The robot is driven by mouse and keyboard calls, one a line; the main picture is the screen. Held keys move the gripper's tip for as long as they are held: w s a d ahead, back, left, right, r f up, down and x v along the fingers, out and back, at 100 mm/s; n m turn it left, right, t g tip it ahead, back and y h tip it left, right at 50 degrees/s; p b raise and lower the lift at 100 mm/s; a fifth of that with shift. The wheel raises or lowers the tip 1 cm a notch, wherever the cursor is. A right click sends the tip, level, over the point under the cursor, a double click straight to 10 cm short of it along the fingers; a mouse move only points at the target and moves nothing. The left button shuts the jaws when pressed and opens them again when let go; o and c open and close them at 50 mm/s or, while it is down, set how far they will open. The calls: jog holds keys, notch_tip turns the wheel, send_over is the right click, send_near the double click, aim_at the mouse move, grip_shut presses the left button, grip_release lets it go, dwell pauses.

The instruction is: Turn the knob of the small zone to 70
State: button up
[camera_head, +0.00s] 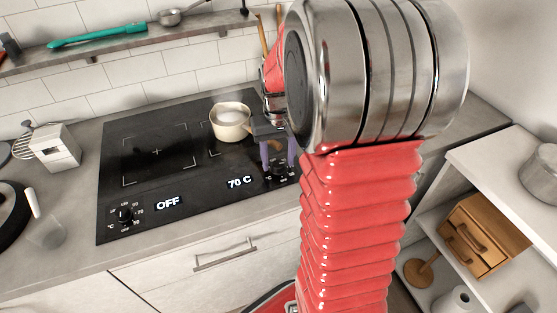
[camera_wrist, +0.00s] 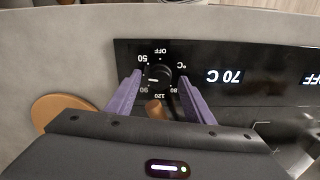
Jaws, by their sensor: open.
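The black cooktop (camera_head: 150,200) has two dials along its front edge. The left knob (camera_head: 125,214) has a display reading OFF (camera_head: 168,202).
A cream pot (camera_head: 231,122) stands on the cooktop just left of and behind my gripper. A wooden cylinder (camera_wrist: 155,109) shows between the fingers in the wrist view. A white shelf (camera_head: 490,160) with a wooden drawer box (camera_head: 487,235) is at the right.

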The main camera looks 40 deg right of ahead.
jog(key=shift+f, duration=0.4)
jog(key=c, duration=1)
jog(key=shift+c, duration=0.2)
jog(key=shift+n, duration=0.8)
jog(key=o, duration=1)
